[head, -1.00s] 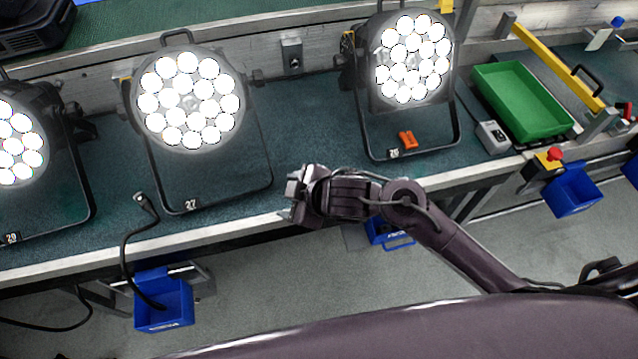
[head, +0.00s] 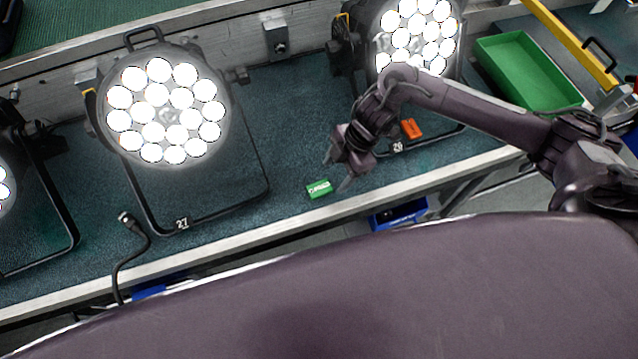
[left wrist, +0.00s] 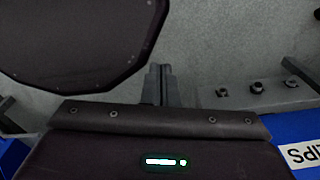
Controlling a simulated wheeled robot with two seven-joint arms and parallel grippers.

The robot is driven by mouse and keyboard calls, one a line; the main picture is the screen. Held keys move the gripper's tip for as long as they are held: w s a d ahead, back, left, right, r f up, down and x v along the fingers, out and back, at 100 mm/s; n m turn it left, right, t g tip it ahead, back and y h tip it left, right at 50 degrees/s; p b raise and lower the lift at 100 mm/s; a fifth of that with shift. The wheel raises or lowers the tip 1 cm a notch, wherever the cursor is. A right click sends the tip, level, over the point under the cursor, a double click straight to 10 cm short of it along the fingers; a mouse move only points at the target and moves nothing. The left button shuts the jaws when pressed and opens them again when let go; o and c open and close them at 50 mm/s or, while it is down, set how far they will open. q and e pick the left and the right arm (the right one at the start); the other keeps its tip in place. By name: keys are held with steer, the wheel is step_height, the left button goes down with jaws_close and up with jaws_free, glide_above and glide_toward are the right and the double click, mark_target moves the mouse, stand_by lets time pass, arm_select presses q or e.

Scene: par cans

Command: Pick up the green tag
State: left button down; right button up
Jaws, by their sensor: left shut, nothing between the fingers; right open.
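The green tag (head: 319,189) lies flat on the dark green bench top near its front edge, between the number 27 and number 26 lamps. My right gripper (head: 338,172) is just to the right of the tag in the head view, fingers apart and pointing down toward the bench. Nothing is between its fingers, and the tag appears clear of them. My left gripper (left wrist: 160,85) shows only in the left wrist view, with its fingers together and empty, over grey floor.
The number 27 lamp (head: 165,110) stands left of the tag; another lamp (head: 418,35) stands behind my right arm. An orange tag (head: 411,129) lies by the right lamp. A green tray (head: 528,75) is at the right. A black cable (head: 128,250) hangs over the front edge.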

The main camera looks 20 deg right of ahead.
mark_target(324, 185)
steer(key=shift+a+f+p, duration=0.45)
steer(key=shift+a+f, duration=0.4)
steer(key=shift+f, duration=0.15)
steer(key=shift+x, duration=1.25)
steer(key=c, duration=1.1)
arm_select(q)
steer(key=shift+w+r, duration=0.5)
steer(key=shift+r, duration=0.1)
arm_select(e)
steer(key=shift+o, duration=0.2)
steer(key=shift+w+r, duration=0.1)
